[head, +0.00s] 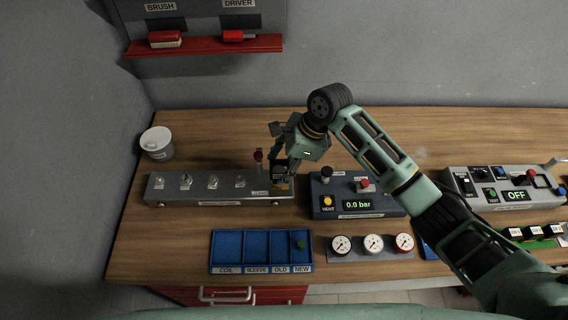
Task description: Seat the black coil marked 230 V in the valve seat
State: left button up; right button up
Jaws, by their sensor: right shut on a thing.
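My right gripper (279,160) points down over the right end of a long grey metal block (215,203). It is shut on a dark, boxy thing (282,184), which looks like the black coil. Its marking is too small to read. The coil is at the block's top; I cannot tell whether it touches the block or sits over a stem. The valve seat is not clearly visible there, as the gripper and coil cover that part. A red-topped lever (258,156) stands just left of the gripper. My left gripper is not in view.
Several metal fittings (212,182) stand on the block. A blue tray (228,233) with COIL, SLEEVE, OLD and NEW compartments holds a green thing (300,244) in NEW. A blue gauge box (357,206) reads 0.0 bar. A white cup (157,144) stands back left.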

jog(key=shift+f, duration=0.1)
jog(key=shift+f, duration=0.65)
jog(key=shift+f, duration=0.15)
jog(key=shift+f, duration=0.2)
dwell(0.3)
jog(key=shift+f, duration=0.1)
dwell(0.4)
jog(key=o, duration=1.3)
